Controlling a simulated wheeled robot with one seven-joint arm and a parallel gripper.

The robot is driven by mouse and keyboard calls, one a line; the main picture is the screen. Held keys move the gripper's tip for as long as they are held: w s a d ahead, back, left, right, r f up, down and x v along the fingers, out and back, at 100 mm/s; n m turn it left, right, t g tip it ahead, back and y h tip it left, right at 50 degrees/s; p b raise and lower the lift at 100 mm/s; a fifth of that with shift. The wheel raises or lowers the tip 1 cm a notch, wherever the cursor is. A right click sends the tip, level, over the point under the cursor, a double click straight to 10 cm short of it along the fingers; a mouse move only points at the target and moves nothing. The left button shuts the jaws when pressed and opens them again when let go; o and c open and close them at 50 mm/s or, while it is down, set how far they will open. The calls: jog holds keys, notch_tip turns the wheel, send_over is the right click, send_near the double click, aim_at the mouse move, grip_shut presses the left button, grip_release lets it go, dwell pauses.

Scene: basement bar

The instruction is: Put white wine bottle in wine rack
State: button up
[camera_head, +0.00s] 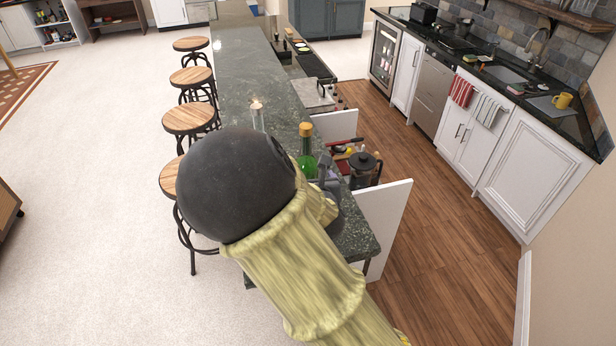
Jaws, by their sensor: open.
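A green glass bottle (306,163) with a tan cap stands upright on the dark stone bar counter (240,70), near its front end. It is likely the white wine bottle, but no label can be read. My arm covers part of the counter before it. My gripper (328,172) is open, at counter height just right of the bottle. It is largely hidden behind my arm, and I cannot tell whether it touches the bottle. No wine rack can be made out for certain.
A clear glass vessel (257,115) stands on the counter left of the bottle. A dark French press (364,170) is at right, beside open white cabinet doors (384,215). Wooden stools (189,119) line the left side. Wood floor (440,230) is clear at right.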

jog(key=v, duration=0.3)
jog(key=shift+s+r, duration=0.1)
dwell(0.6)
jog(key=s+d+f+m+g+h, duration=0.1)
jog(key=s+d+f+m+g, duration=0.3)
jog(key=m, duration=0.5)
jog(key=s+d+f+m+g+h, duration=0.1)
jog(key=s+d+f+m+g, duration=0.1)
jog(key=d+m, duration=0.55)
jog(key=s+d+r+m+g, duration=0.1)
jog(key=s+m+g, duration=0.1)
jog(key=s+m, duration=0.4)
jog(key=s+d+r+m+g, duration=0.1)
jog(key=s+m, duration=0.4)
jog(key=m, duration=1)
jog(key=shift+s+d+r+g, duration=0.35)
jog(key=shift+r+g, duration=0.15)
jog(key=shift+g, duration=0.4)
